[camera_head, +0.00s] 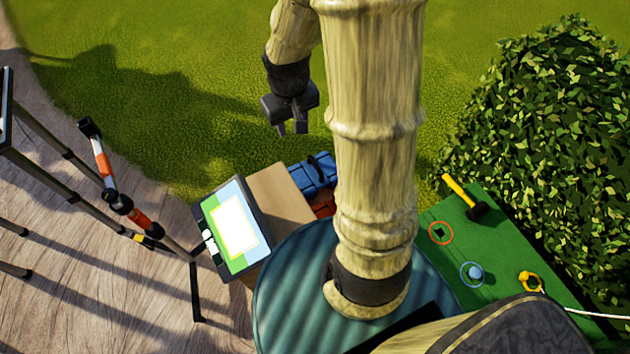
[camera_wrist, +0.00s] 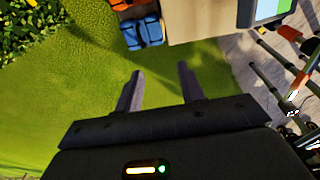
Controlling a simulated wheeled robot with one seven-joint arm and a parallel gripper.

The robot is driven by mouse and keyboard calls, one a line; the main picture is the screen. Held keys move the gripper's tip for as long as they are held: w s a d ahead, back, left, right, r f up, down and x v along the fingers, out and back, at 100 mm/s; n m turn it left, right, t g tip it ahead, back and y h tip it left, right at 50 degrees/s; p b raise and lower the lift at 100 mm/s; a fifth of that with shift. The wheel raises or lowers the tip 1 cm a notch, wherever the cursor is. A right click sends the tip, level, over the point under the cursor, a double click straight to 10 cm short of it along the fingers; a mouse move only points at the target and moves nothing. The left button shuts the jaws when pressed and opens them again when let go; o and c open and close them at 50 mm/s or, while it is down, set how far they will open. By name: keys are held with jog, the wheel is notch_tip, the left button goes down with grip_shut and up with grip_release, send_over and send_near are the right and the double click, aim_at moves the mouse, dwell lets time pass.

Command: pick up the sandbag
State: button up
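A blue bag (camera_head: 315,172) with a dark strap or handle lies beside the tan box, partly hidden behind my arm; it also shows at the top of the wrist view (camera_wrist: 142,32). An orange-red bag (camera_head: 325,207) lies against it, mostly hidden by my arm, and shows at the wrist view's top edge (camera_wrist: 121,4). I cannot tell which one is the sandbag. My gripper (camera_head: 291,130) hangs over the grass, apart from both bags. In the wrist view its two fingers (camera_wrist: 160,72) are spread with only grass between them.
A tan box (camera_head: 280,195) and a tilted monitor (camera_head: 236,228) stand beside the bags. Tripod legs (camera_head: 60,178) stand on the wooden deck at left. A green table (camera_head: 505,262) with a yellow hammer (camera_head: 460,192) and a hedge (camera_head: 560,130) are at right. Grass beyond is open.

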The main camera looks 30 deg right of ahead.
jog(key=w+d+f+g+b, duration=0.1)
jog(key=w+d+f+b, duration=0.2)
jog(key=f, duration=0.4)
jog(key=w+d+f+b, duration=0.3)
jog(key=w+f, duration=0.1)
jog(key=f, duration=0.3)
jog(key=b, duration=0.5)
send_over(315, 163)
jog(key=s, duration=0.1)
notch_tip(315, 163, down, 12)
jog(key=shift+s+a+g+p, duration=0.1)
jog(key=shift+a+g+p, duration=0.05)
jog(key=shift+g+p, duration=0.15)
jog(key=shift+f, duration=0.1)
notch_tip(315, 163, down, 12)
jog(key=shift+b, duration=0.7)
jog(key=f, duration=0.2)
jog(key=w+f, duration=0.1)
jog(key=f, duration=0.2)
jog(key=shift+f, duration=0.1)
